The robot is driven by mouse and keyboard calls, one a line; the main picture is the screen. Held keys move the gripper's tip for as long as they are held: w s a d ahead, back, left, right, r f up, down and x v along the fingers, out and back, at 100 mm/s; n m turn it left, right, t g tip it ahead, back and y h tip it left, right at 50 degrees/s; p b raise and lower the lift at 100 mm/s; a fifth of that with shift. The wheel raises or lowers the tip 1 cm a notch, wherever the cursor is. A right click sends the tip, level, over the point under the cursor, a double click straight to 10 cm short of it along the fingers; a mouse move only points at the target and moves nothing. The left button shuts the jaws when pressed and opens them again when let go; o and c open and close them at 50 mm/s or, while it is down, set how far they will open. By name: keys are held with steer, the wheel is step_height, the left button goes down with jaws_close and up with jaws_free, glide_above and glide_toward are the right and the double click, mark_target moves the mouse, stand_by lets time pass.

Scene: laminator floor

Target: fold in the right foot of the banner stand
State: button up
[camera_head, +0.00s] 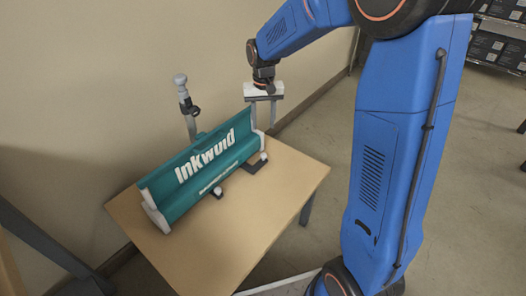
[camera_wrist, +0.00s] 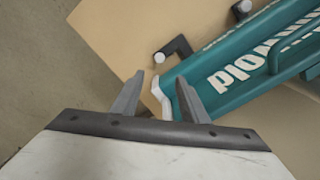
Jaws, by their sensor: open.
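The teal banner stand (camera_head: 205,170) with white lettering lies along the wooden table, its right end farther from me. Its right foot (camera_head: 257,167) is a dark bar with a white knob, sticking out from the front near the right end. In the wrist view this foot (camera_wrist: 177,46) looks L-shaped and swung out over the table. The left foot (camera_head: 217,192) shows only a short dark piece and a white knob near the stand's middle. My gripper (camera_head: 263,124) is open and empty, pointing down by the stand's right end. In the wrist view its fingertips (camera_wrist: 160,78) appear either side of the white end piece; the height gap is unclear.
The wooden table (camera_head: 265,215) is bare in front of the stand. A grey post with a clamp (camera_head: 185,100) rises behind the stand near the wall. Shelves with dark boxes (camera_head: 495,45) stand far off at the upper right.

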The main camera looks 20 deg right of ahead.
mark_target(263, 155)
step_height(263, 155, down, 15)
steer(key=shift+f, duration=0.1)
stand_by(0.4)
steer(key=shift+c, duration=0.2)
jaws_close()
